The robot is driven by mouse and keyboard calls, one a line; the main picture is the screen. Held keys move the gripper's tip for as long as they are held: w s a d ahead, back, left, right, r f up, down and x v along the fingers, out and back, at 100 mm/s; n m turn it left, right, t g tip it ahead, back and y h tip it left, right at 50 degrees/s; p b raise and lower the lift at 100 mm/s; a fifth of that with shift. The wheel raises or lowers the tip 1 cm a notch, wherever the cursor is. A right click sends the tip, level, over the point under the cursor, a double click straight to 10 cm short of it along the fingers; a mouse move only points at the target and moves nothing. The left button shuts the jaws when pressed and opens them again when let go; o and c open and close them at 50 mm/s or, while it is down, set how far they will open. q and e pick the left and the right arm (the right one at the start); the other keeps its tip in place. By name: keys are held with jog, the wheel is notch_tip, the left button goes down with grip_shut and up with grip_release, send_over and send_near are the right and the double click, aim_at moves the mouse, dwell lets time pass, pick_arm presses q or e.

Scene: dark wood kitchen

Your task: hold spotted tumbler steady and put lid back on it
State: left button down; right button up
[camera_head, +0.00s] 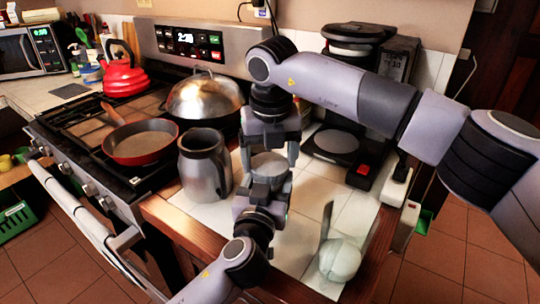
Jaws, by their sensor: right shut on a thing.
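A round grey disc-like top (268,165) shows between my two grippers above the white tiled counter. I cannot tell whether it is the lid, the tumbler's top or the lid on the tumbler; no spots show. My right gripper (269,153) comes from above and behind, pointing toward the front, and is shut on this round thing. My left gripper (268,180) comes from the front, with its fingers close to the near side of the thing. The grippers hide most of it, and whether the left one is open or shut is not clear.
A steel jug (204,168) stands just left of the grippers. A pale rounded object (340,258) is on the counter at front right. A black coffee machine (336,142) stands behind right. A red pan (141,142) and a domed steel pot (204,97) are on the stove.

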jog(key=m, duration=0.5)
jog(key=shift+a+h, duration=0.1)
jog(key=shift+h, duration=0.2)
jog(key=m, duration=0.3)
jog(key=shift+a+h, duration=0.1)
jog(key=shift+h, duration=0.2)
jog(key=m, duration=0.5)
jog(key=shift+w+m+g+h, duration=0.1)
jog(key=shift+m+g+h, duration=0.2)
jog(key=shift+m+g, duration=0.1)
jog(key=m, duration=0.4)
jog(key=shift+g, duration=0.3)
jog(key=o, duration=0.9)
jog(key=shift+r, duration=0.1)
